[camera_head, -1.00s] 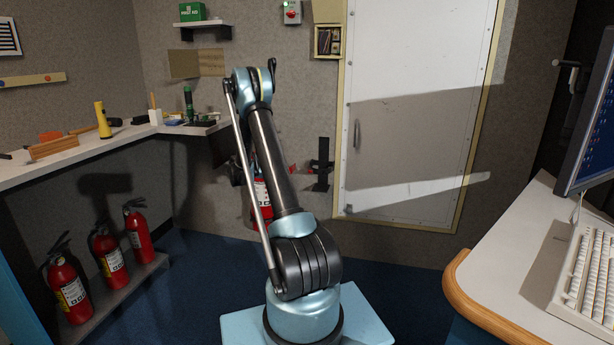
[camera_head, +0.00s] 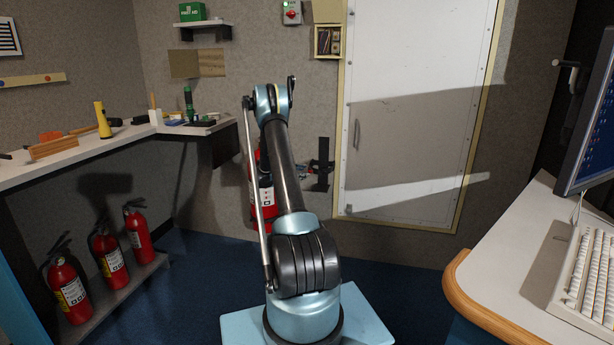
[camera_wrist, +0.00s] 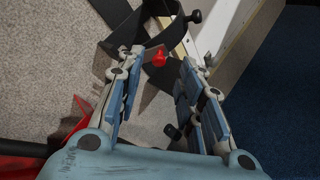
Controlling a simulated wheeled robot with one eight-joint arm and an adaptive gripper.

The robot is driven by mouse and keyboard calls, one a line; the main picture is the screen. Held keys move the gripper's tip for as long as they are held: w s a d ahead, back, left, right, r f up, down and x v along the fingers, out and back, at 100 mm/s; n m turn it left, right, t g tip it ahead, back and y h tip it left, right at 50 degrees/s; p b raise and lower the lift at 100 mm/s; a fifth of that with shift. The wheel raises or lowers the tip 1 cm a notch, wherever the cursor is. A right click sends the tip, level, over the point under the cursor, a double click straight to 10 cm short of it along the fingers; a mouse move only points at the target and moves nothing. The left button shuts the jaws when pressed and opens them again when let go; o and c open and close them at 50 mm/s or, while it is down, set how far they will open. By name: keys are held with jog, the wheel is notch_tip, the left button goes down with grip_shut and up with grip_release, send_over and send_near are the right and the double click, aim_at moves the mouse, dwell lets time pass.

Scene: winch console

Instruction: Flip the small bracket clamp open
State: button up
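A small black bracket (camera_head: 322,172) is mounted on the back wall, left of the white door. In the wrist view the black bracket (camera_wrist: 118,42) has a curved band and a small red tip (camera_wrist: 159,58). My gripper (camera_wrist: 162,62) is open there, its two blue-padded fingers either side of the red tip in the picture; I cannot tell whether they touch it. In the head view my arm hides most of my gripper, and only a bit of it shows beside the bracket.
A red fire extinguisher (camera_head: 262,195) hangs on the wall left of the bracket, partly behind my arm. The white door (camera_head: 410,130) is to the right. A counter (camera_head: 75,157) runs along the left above several extinguishers. A desk (camera_head: 510,255) stands at right.

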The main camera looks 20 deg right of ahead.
aim_at(309, 172)
jog(key=shift+x, duration=1.9)
grip_shut()
jog(key=shift+d, duration=0.15)
